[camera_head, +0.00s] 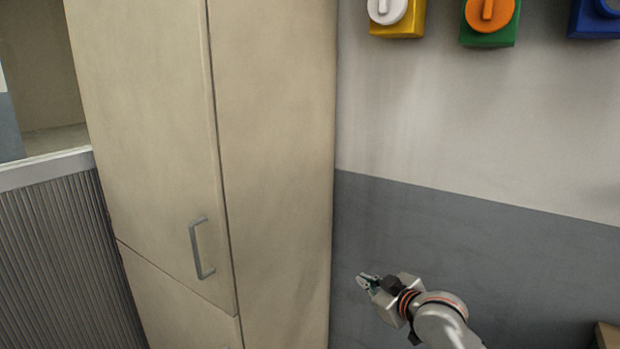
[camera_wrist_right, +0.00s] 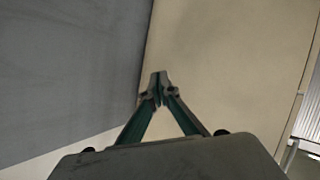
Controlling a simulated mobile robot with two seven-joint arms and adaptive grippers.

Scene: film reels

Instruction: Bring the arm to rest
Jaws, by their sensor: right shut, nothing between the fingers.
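My right gripper (camera_head: 368,281) shows at the lower right of the head view, in front of the grey lower band of the wall. Its fingers also show in the wrist view (camera_wrist_right: 158,88), where the tips meet with nothing between them. It is shut and empty, apart from the cabinet and the wall boxes. My left gripper is not in view.
A tall beige cabinet (camera_head: 275,150) with a grey handle (camera_head: 199,248) stands left of my right gripper. Yellow (camera_head: 398,26), green (camera_head: 490,32) and blue (camera_head: 596,20) boxes are on the wall above. A ribbed grey panel (camera_head: 50,255) is at far left. A brown edge (camera_head: 607,336) shows at lower right.

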